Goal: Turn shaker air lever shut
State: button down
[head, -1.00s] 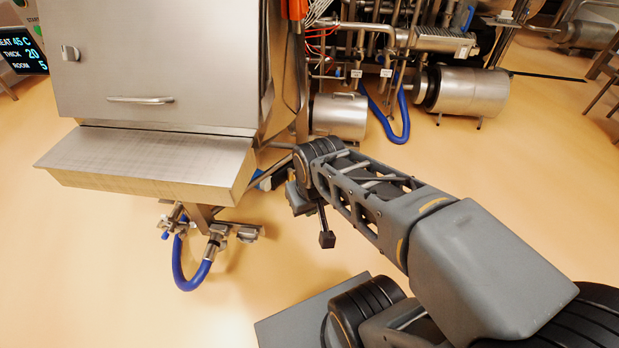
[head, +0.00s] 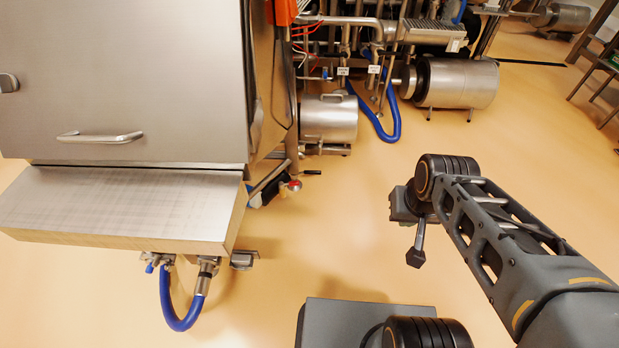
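The steel hopper cabinet (head: 125,85) stands at the left, with a sloping steel shelf (head: 120,205) at its front. Beside its lower right edge is a small fitting with a red part (head: 295,185) and a dark handle (head: 312,172). A small blue-handled valve (head: 150,268) sits under the shelf. I cannot tell which of these is the shaker air lever. My gripper (head: 416,257) hangs at the end of my arm, over the floor right of the hopper, apart from both fittings. Its fingers are too small to tell open or shut.
A blue hose (head: 176,318) loops below the shelf. Pipework, a steel motor (head: 330,118) and a larger steel cylinder (head: 457,83) stand at the back with another blue hose (head: 388,137). The floor (head: 330,240) between hopper and arm is clear.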

aim_at(281, 184)
jog(key=i, duration=0.4)
jog(key=u, duration=1.6)
jog(key=i, duration=0.5)
jog(key=z, duration=0.05)
